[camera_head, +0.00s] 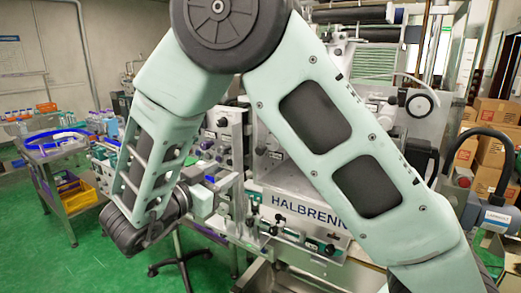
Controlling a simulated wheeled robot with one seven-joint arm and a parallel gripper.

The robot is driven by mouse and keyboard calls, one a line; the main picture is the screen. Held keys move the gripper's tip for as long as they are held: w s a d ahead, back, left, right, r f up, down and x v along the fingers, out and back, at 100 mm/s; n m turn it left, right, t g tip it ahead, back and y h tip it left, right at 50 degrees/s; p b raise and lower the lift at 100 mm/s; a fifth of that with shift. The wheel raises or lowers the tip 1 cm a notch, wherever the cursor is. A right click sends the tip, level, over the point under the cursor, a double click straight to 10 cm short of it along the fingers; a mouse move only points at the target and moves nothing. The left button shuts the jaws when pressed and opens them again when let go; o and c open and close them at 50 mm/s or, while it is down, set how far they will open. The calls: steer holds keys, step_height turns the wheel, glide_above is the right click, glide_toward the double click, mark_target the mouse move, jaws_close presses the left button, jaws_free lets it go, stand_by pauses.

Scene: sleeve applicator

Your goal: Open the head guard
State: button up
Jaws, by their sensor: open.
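The sleeve applicator (275,185) is a grey machine with "HALBRENN" lettering on its front, in the middle of the head view. My arm covers much of it. I cannot clearly make out the head guard or tell whether it is open or shut. My gripper (222,188) is small in the view, to the right of my dark wrist, and points right toward the machine's front left. It is open, and no held object shows. I cannot tell whether it touches any machine part.
A steel cart (58,160) with a blue-rimmed tray and bottles stands at the left. A stool base (180,262) is on the green floor below my wrist. Cardboard boxes (488,150) are stacked at the right. Open floor (100,265) lies at the lower left.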

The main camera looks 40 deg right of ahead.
mark_target(258, 152)
steer(key=p+x, duration=0.6)
steer(key=x, duration=0.8)
steer(key=shift+w+d+r, duration=0.1)
steer(key=shift+d, duration=0.15)
steer(key=shift+x, duration=0.8)
steer(key=shift+a, duration=0.1)
jaws_close()
